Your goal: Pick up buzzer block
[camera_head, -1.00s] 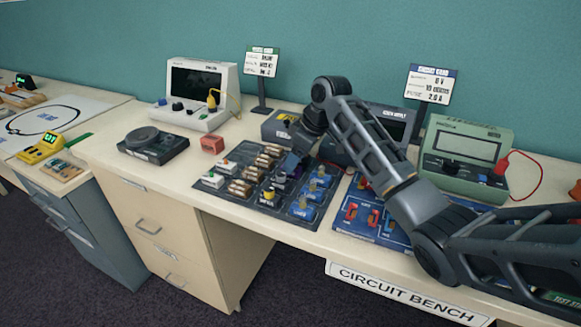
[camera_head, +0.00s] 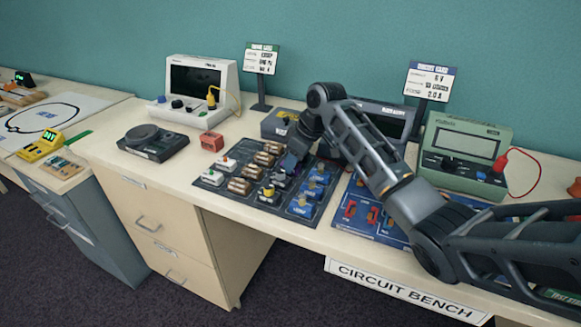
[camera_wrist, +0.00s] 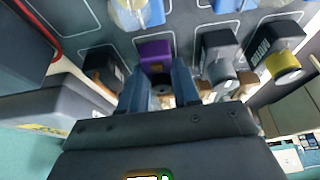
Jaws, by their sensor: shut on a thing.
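The buzzer block appears to be the purple block (camera_wrist: 155,52) with a dark round part, seen in the wrist view over the dark parts tray (camera_head: 228,201). My gripper (camera_wrist: 159,92) is shut on it, with one finger on either side. In the head view my gripper (camera_head: 290,165) points down at the middle of the tray and hides most of the block. I cannot tell whether the block still touches the tray.
A yellow-topped block (camera_head: 268,192), blue-based lamp blocks (camera_head: 318,180) and brown cylinder blocks (camera_head: 239,186) stand close around. A blue board (camera_head: 349,219) lies right of the tray. Green meter (camera_head: 462,155) and white instrument (camera_head: 199,92) stand behind. The bench front left of the tray is clear.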

